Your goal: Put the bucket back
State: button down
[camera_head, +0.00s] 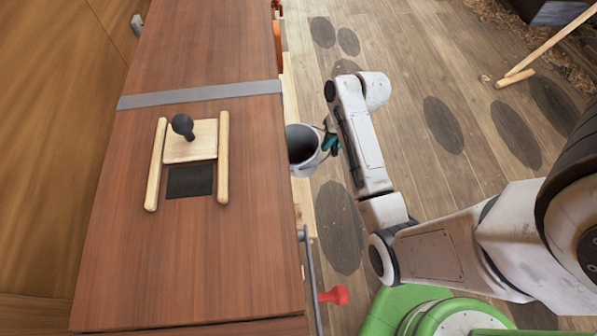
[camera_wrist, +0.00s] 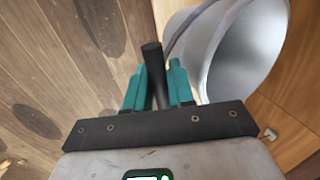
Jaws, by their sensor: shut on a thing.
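The grey-white bucket (camera_head: 299,165) is beside the right edge of the wooden bench, its open mouth facing up and dark inside. In the wrist view the bucket (camera_wrist: 245,50) fills the upper right, pale and smooth. My gripper (camera_head: 331,143) is at the bucket's right side. In the wrist view its teal fingers (camera_wrist: 156,82) are closed around a dark bar that appears to be the bucket's handle. I cannot tell whether the bucket's base touches anything.
The wooden bench (camera_head: 190,255) carries a sliding wooden block with a dark knob (camera_head: 183,125) between two rails. A metal rail (camera_head: 311,275) and red knob (camera_head: 335,295) are at its front right. A wooden-handled tool (camera_head: 540,52) lies on the floor, upper right.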

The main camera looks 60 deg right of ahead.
aim_at(315, 155)
jog(key=w+a+f, duration=0.1)
jog(key=a+f, duration=0.1)
jog(key=w+a+f, duration=0.3)
jog(key=a+f, duration=0.2)
jog(key=shift+w, duration=0.3)
jog(key=shift+s+x, duration=0.15)
jog(key=shift+x, duration=0.75)
jog(key=shift+s+x, duration=0.1)
jog(key=shift+x, duration=0.85)
jog(key=c, duration=1)
grip_release()
jog(key=shift+d+f, duration=0.1)
jog(key=shift+o, duration=0.2)
jog(key=p+v, duration=0.1)
jog(key=v, duration=1)
jog(key=shift+s+d, duration=0.1)
jog(key=shift+s+r, duration=0.15)
jog(key=shift+r, duration=0.25)
jog(key=s+a+r+n+g+h, duration=0.1)
jog(key=s+a+r+n, duration=0.3)
jog(key=s+a+n, duration=0.5)
jog(key=s+a+h, duration=0.1)
jog(key=a, duration=0.3)
jog(key=shift+s+a+n+g, duration=0.3)
jog(key=shift+a+n, duration=0.1)
